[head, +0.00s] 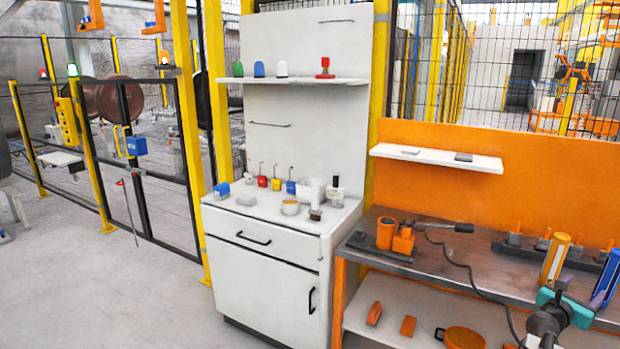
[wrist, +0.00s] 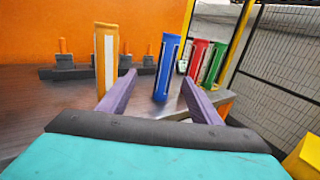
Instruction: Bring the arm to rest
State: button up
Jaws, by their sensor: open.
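My gripper (head: 592,297) is at the lower right of the head view, over the front right part of the orange-framed bench (head: 475,262). In the wrist view my gripper (wrist: 158,82) has its two purple fingers spread apart, with nothing between them. A yellow-orange cylinder with a pale strip (wrist: 105,60) stands upright beyond the left finger. A blue cylinder (wrist: 167,65) stands upright beyond the gap. The bench also shows in the wrist view (wrist: 55,110). Most of my arm is out of the head view.
A white shelf (head: 435,158) juts from the orange back panel. An orange tool with a cable (head: 400,238) lies on the bench. Red (wrist: 197,58) and green (wrist: 213,62) cylinders stand further right. A white cabinet (head: 265,285) with small items stands left; floor (head: 100,290) is clear.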

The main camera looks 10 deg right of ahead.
jog(key=w+a+f+n+t+y, duration=0.3)
jog(key=w+a+f+n+y, duration=0.2)
jog(key=w+a+f+n, duration=0.55)
jog(key=w+a+f+n+t+y, duration=0.35)
jog(key=w+a+f+n, duration=0.35)
jog(key=a, duration=0.6)
jog(key=s+a+f+n+g+y, duration=0.15)
jog(key=a+f+n+y, duration=0.3)
jog(key=a+f, duration=0.55)
jog(key=s+a+f+n+g+y, duration=0.1)
jog(key=a+f+n+g+y, duration=0.15)
jog(key=a+f+n, duration=0.75)
jog(key=s+a+f+n+g+y, duration=0.2)
jog(key=s+a+f+n+g, duration=0.3)
jog(key=s+a, duration=0.5)
jog(key=s+a+f+n+g+y, duration=0.2)
jog(key=s+a+f+n, duration=0.1)
jog(key=s+a+f, duration=0.65)
jog(key=s+a+n+g+h, duration=0.1)
jog(key=s+n+g, duration=0.3)
jog(key=s, duration=0.6)
jog(key=s+a+n+g+h, duration=0.2)
jog(key=s+a+n+g, duration=0.1)
jog(key=s, duration=0.7)
jog(key=a+n, duration=0.1)
jog(key=n, duration=0.1)
jog(key=shift+s+n+g, duration=0.25)
jog(key=shift+n+g, duration=0.05)
jog(key=shift+g, duration=0.05)
